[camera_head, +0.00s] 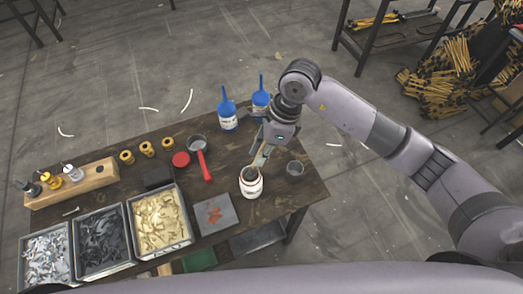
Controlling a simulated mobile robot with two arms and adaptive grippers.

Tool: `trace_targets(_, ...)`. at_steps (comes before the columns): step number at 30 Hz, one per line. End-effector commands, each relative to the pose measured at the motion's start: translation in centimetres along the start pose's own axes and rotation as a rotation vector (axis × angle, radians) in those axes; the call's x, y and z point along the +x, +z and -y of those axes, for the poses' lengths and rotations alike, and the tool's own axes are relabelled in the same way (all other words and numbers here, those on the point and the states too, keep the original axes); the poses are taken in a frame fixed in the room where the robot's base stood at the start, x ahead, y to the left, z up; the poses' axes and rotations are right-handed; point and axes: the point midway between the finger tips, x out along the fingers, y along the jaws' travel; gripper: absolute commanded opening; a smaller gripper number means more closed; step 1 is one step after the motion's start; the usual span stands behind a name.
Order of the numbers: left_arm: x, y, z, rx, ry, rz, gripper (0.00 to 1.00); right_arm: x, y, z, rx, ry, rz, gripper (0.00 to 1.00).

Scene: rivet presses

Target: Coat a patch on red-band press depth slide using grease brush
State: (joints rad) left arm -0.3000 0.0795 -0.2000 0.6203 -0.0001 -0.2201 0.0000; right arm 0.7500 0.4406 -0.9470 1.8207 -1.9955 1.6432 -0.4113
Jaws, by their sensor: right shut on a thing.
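My right gripper (267,148) is over the right part of the wooden table (293,206), shut on the tan grease brush (262,157). The brush slants down and left to the mouth of an open white jar with red marking (251,184). Its lower end is at or inside the jar's mouth; I cannot tell how deep. No red-band press or depth slide can be made out. My left gripper is not in view.
Two blue-topped bottles (228,118) stand behind the gripper. A red-handled round tool (202,161), red disc (181,159), grey pad (214,213) and parts bins (159,220) lie left.

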Motion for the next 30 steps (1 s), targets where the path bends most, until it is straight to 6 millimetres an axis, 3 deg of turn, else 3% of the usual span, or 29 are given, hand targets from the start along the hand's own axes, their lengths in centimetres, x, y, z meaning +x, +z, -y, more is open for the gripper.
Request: trace_targets(30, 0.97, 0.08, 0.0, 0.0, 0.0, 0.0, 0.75, 0.83, -0.27, 0.13, 0.0, -0.001, 0.0, 0.0)
